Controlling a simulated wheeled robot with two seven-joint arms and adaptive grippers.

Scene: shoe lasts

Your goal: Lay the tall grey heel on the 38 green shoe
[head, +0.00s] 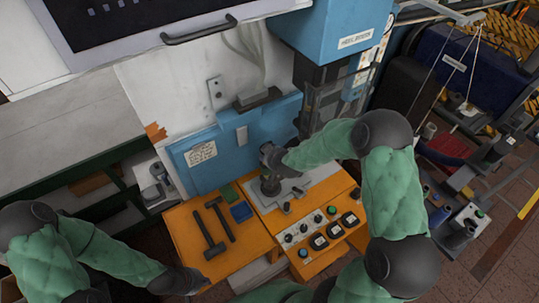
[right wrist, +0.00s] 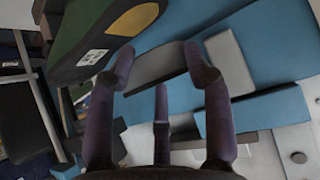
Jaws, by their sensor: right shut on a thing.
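My right gripper (right wrist: 158,68) reaches in over the machine in the middle of the head view (head: 268,158). Its fingers stand apart in the right wrist view, with a grey piece between the fingertips that looks like the tall grey heel (right wrist: 155,65); its full outline is unclear. A dark green shoe (right wrist: 75,45) with a yellow patch and a white label is at upper left there, beside the fingers; its number is not readable. I cannot make out the shoe in the head view.
A blue machine wall (head: 190,170) stands behind.

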